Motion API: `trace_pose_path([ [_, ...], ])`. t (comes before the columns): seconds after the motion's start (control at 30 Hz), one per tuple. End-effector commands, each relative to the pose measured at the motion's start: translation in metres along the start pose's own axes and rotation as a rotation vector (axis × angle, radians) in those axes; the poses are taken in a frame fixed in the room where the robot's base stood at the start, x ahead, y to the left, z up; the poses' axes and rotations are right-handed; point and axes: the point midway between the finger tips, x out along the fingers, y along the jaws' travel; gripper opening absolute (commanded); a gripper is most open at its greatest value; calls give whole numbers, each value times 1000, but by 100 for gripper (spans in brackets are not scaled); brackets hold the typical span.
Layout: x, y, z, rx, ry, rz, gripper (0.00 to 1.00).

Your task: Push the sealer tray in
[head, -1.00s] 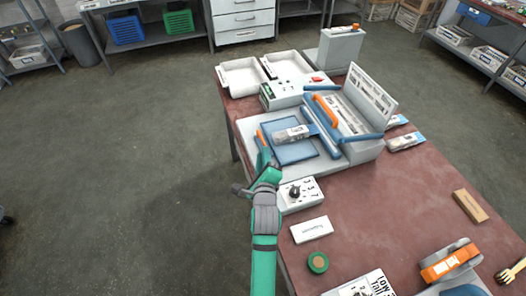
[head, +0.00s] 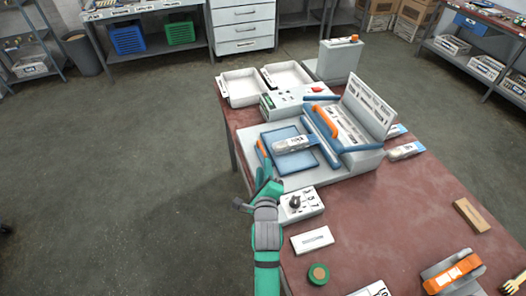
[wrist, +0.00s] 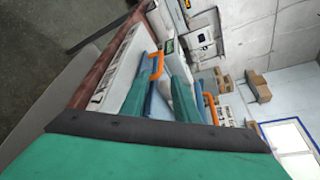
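The sealer (head: 352,158) stands on the table with its lid raised. Its blue tray (head: 310,163) is out at the left side, with a clear labelled pouch (head: 294,144) lying across it. An orange handle (head: 262,149) runs along the tray's left edge and also shows in the wrist view (wrist: 157,68). My gripper (head: 266,178) is at the near end of this handle. In the wrist view its two teal fingers (wrist: 160,98) stand apart, with the handle showing by the gap. Contact with the handle cannot be told.
A white control box (head: 301,204) with a black knob sits close to my gripper's right. Two white bins (head: 240,88) stand behind the sealer. A white box (head: 312,240), a green roll (head: 318,273) and a tape dispenser (head: 452,272) lie nearer. Floor left of the table is clear.

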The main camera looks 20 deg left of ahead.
Motion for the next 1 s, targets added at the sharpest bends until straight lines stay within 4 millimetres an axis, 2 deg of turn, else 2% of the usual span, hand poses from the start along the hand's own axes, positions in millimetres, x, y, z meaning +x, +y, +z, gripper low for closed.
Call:
trace_pose_path([
  [0.17, 7, -1, 1, 2, -1, -2, 28],
  [0.7, 84, -1, 1, 5, -1, -1, 28],
  [1.0, 106, -1, 0, 2, 0, -1, 28],
])
